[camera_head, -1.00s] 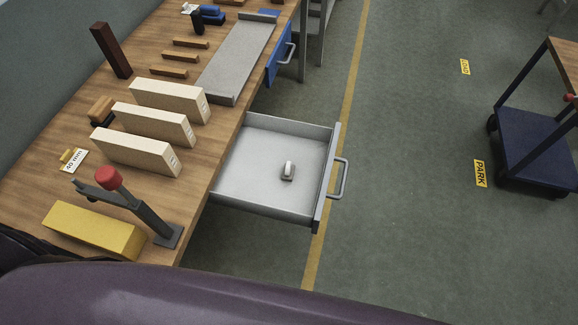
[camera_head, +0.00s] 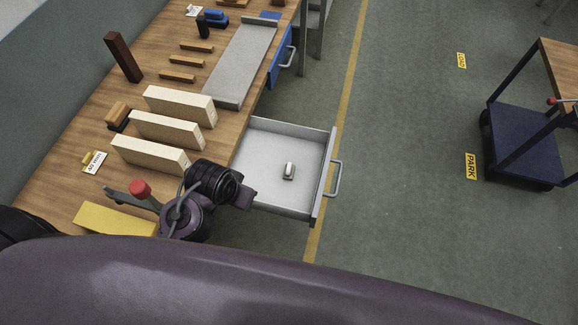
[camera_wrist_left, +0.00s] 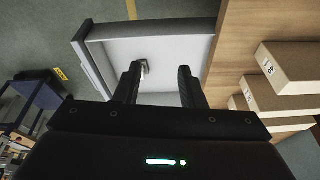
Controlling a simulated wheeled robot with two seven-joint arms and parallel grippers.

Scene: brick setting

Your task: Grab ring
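A small pale metal ring-like piece (camera_head: 289,171) lies in the open grey drawer (camera_head: 322,178). Its exact shape is too small to tell. My left gripper (camera_head: 246,196) is at the near left edge of the drawer, short of the ring; its fingers are hard to make out in the head view. In the left wrist view my left gripper (camera_wrist_left: 160,72) is open, with two dark fingers apart and nothing held. There the ring (camera_wrist_left: 144,69) shows beyond the tip of the left-hand finger, inside the drawer (camera_wrist_left: 95,68). My right gripper is not in view.
Several pale wooden blocks (camera_head: 165,130) stand on the workbench (camera_head: 60,190) left of the drawer. A red-knobbed lever (camera_head: 140,189) and a yellow block (camera_head: 112,219) are close to my left arm. The floor right of the drawer is clear up to a blue cart (camera_head: 523,145).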

